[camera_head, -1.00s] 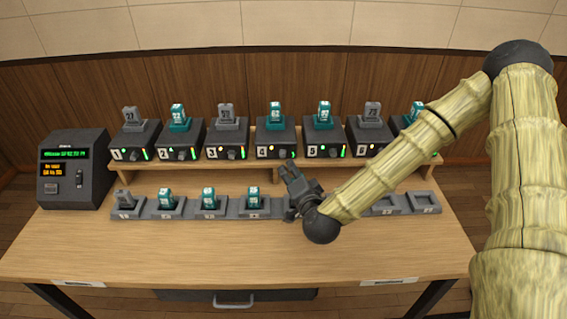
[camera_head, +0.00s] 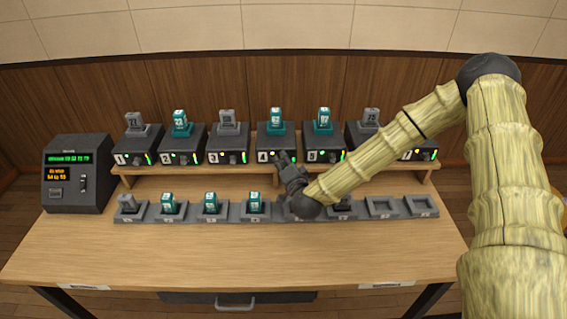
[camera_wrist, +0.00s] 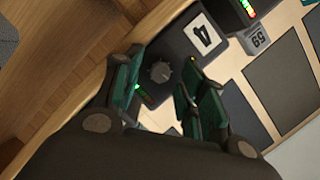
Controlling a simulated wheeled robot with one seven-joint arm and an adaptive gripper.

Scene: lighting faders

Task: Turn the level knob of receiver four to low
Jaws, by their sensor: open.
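Receiver four (camera_head: 275,141) is a dark box on the wooden shelf with a teal-topped pack standing in it. In the wrist view its front shows the label "4" (camera_wrist: 203,35) and the round dark level knob (camera_wrist: 160,72) with a pale pointer mark. My gripper (camera_head: 284,158) is in front of receiver four, at the height of its front face. In the wrist view my gripper (camera_wrist: 163,85) is open, with one green-padded finger on each side of the knob and gaps to it. In the head view the gripper hides the knob.
Other receivers stand in a row to both sides, including receiver three (camera_head: 228,143) and receiver five (camera_head: 323,142). A row of grey docks (camera_head: 382,206) lies on the table in front. A display unit (camera_head: 77,172) stands at the left. The table front is clear.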

